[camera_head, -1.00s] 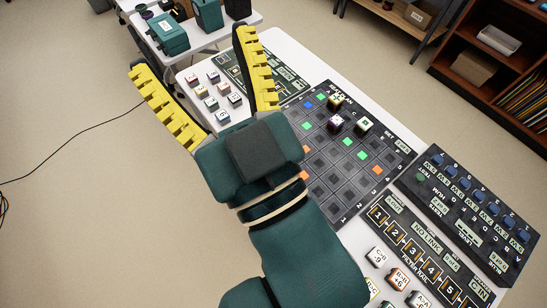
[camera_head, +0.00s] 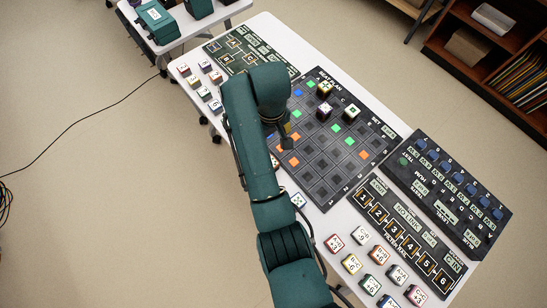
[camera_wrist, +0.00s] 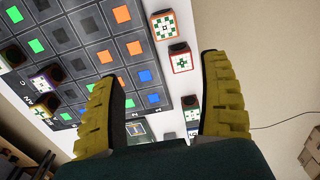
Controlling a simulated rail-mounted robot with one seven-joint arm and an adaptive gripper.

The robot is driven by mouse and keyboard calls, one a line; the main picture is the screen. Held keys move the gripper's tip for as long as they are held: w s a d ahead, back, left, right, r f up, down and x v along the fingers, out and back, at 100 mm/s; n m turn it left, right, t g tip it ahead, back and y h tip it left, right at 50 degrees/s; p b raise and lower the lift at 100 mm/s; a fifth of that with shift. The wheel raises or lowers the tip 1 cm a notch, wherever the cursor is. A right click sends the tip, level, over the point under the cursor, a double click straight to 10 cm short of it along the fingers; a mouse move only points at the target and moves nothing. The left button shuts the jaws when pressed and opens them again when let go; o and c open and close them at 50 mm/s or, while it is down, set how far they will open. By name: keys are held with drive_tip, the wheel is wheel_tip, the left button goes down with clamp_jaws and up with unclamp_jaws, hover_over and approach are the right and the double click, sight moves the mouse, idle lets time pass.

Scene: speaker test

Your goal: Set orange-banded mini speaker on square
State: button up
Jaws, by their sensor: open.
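In the wrist view, a small cube speaker with an orange band and a green pattern on its white face (camera_wrist: 163,25) stands beside the dark grid board, on the white table. The grid board (camera_head: 322,150) has grey squares, with some orange, green and blue ones; which square is meant I cannot tell. My gripper (camera_wrist: 162,72) is open and empty, its yellow fingers apart above the board's edge. The orange-banded cube is beyond the fingertips, not between them. In the head view my arm hides this cube and most of the gripper.
A red-banded cube (camera_wrist: 181,57) stands close to the orange-banded one. Several cubes stand on the board, including one with a green face (camera_head: 351,111). More cubes, one orange-edged (camera_head: 379,255), stand at the near end. A control panel (camera_head: 445,190) lies right of the board.

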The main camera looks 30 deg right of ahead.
drive_tip(key=f+b, duration=0.3)
drive_tip(key=f, duration=0.2)
drive_tip(key=f+b, duration=0.4)
drive_tip(key=f, duration=0.2)
drive_tip(key=shift+s+a+f, duration=0.15)
drive_tip(key=shift+s, duration=0.05)
drive_tip(key=f, duration=0.1)
drive_tip(key=f+b, duration=0.1)
drive_tip(key=f, duration=0.1)
drive_tip(key=f+b, duration=0.1)
drive_tip(key=f, duration=0.1)
drive_tip(key=shift+s+a, duration=0.3)
drive_tip(key=shift+s, duration=0.05)
drive_tip(key=shift+w+r, duration=0.1)
drive_tip(key=shift+c, duration=0.2)
drive_tip(key=c, duration=1.3)
